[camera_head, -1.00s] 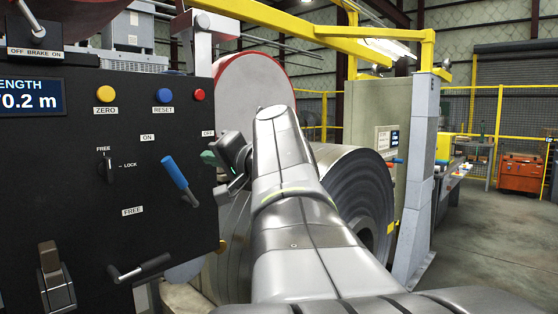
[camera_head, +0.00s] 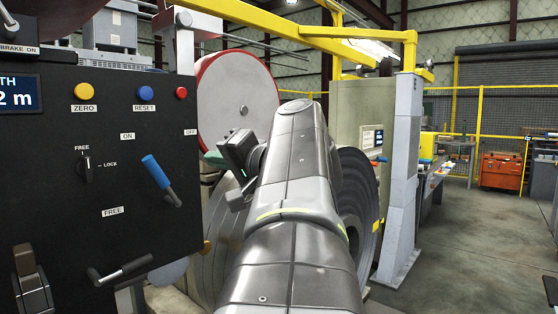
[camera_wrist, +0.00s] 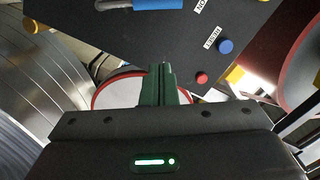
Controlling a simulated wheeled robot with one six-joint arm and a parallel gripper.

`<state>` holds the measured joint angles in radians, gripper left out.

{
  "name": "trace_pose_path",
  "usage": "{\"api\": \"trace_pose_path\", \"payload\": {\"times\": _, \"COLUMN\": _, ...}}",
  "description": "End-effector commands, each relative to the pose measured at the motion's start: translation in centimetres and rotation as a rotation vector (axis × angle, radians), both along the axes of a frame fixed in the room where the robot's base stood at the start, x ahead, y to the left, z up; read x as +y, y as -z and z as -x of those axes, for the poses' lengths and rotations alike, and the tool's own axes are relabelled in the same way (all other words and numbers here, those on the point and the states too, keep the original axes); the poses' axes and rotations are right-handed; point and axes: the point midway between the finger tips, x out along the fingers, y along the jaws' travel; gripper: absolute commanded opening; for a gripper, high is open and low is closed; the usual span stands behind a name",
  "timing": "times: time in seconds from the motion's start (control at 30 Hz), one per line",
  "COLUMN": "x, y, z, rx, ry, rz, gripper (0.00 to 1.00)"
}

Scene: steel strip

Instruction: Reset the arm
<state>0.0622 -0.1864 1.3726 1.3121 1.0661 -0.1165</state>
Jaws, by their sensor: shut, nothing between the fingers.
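My arm rises through the middle of the head view. My gripper (camera_head: 226,178) is on its left side, between the black control panel (camera_head: 110,240) and the steel coil (camera_head: 362,205), mostly seen from behind. In the wrist view my gripper (camera_wrist: 160,68) shows green fingers closed together with nothing between them. The fingertips are apart from the panel, which lies beyond them at the top. The blue-handled lever (camera_head: 156,172) on the panel is free of my gripper, and its blue handle (camera_wrist: 157,4) is cut by the wrist view's top edge.
The panel has a yellow ZERO button (camera_head: 84,91), a blue RESET button (camera_head: 146,93), a red button (camera_head: 181,93) and a lower crank handle (camera_head: 122,269). A red-rimmed reel (camera_head: 240,95) stands behind my arm. A grey post (camera_head: 402,180) stands right; open floor (camera_head: 460,250) lies beyond.

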Motion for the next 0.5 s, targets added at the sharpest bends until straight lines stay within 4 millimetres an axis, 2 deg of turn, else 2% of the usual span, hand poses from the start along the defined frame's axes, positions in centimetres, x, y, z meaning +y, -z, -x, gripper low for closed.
{"api": "trace_pose_path", "payload": {"times": 0.23, "x": 0.8, "y": 0.0, "z": -0.6, "rx": 0.001, "ry": -0.004, "rz": -0.001, "gripper": 0.00}}
{"api": "trace_pose_path", "payload": {"times": 0.5, "x": 3.5, "y": 0.0, "z": -2.4, "rx": 0.000, "ry": -0.004, "rz": 0.000, "gripper": 0.00}}
